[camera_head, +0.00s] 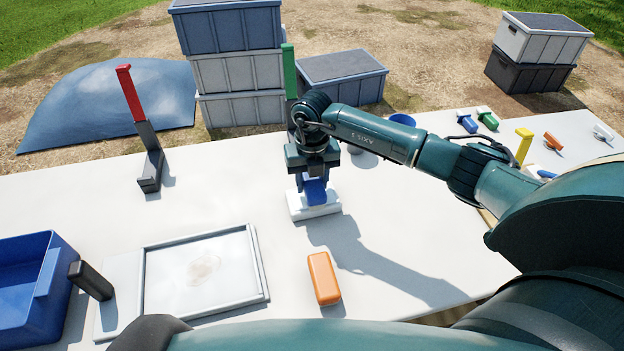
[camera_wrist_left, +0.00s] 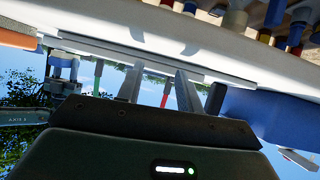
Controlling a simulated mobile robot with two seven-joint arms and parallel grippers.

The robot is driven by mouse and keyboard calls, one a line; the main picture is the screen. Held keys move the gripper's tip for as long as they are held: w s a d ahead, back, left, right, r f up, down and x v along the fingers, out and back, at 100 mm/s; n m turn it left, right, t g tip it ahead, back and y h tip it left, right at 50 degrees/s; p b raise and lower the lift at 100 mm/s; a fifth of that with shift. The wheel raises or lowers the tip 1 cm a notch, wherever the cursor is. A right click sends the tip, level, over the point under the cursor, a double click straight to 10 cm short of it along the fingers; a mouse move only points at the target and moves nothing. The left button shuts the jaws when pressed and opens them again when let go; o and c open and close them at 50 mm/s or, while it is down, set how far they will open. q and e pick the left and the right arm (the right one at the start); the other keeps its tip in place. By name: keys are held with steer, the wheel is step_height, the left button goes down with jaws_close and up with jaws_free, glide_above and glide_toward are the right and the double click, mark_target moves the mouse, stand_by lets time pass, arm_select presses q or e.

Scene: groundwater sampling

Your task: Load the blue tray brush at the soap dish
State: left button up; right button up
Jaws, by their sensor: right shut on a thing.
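My right gripper (camera_head: 314,166) points down over the white soap dish (camera_head: 314,211) in the middle of the table. It is shut on the blue tray brush (camera_head: 315,191), which is at the dish's top. The gripper hides part of the brush, and I cannot tell how firmly it touches the dish. In the left wrist view my left gripper (camera_wrist_left: 158,88) shows two grey fingers apart with nothing between them. The head view does not show its fingers clearly.
An orange block (camera_head: 323,278) lies in front of the dish. A framed white tray (camera_head: 205,270) and a blue bin (camera_head: 45,290) are at left. A red-topped post (camera_head: 131,94) stands behind. Small brushes (camera_head: 487,118) lie at right. The table between dish and tray is clear.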

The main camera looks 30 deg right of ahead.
arm_select(q)
steer(key=shift+f+b, duration=0.35)
steer(key=shift+f, duration=0.05)
arm_select(e)
steer(key=shift+f, duration=0.5)
stand_by(0.7)
arm_select(q)
steer(key=shift+r, duration=0.1)
arm_select(e)
steer(key=shift+r, duration=0.1)
